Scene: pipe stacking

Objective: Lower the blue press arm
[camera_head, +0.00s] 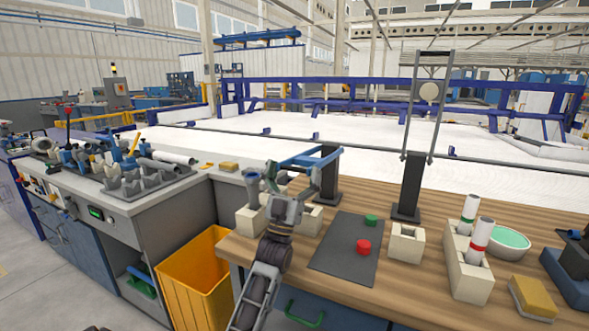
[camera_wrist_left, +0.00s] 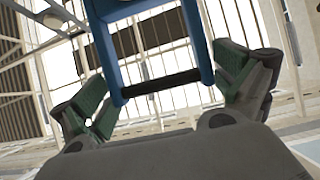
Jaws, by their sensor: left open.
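The blue press arm (camera_head: 312,156) sticks out toward the left from the top of a black upright post (camera_head: 328,178) on the wooden bench. It looks roughly level and raised above the bench. My left gripper (camera_head: 290,190) is right at its near end. In the left wrist view the blue arm (camera_wrist_left: 198,42) is a fork with a dark crossbar (camera_wrist_left: 160,84). The open fingers of my left gripper (camera_wrist_left: 165,92) stand on either side of that bar, with gaps visible. My right gripper does not show.
A dark mat (camera_head: 335,262) holds a red button (camera_head: 363,247) and a green one (camera_head: 371,218). A yellow bin (camera_head: 200,283) is left.

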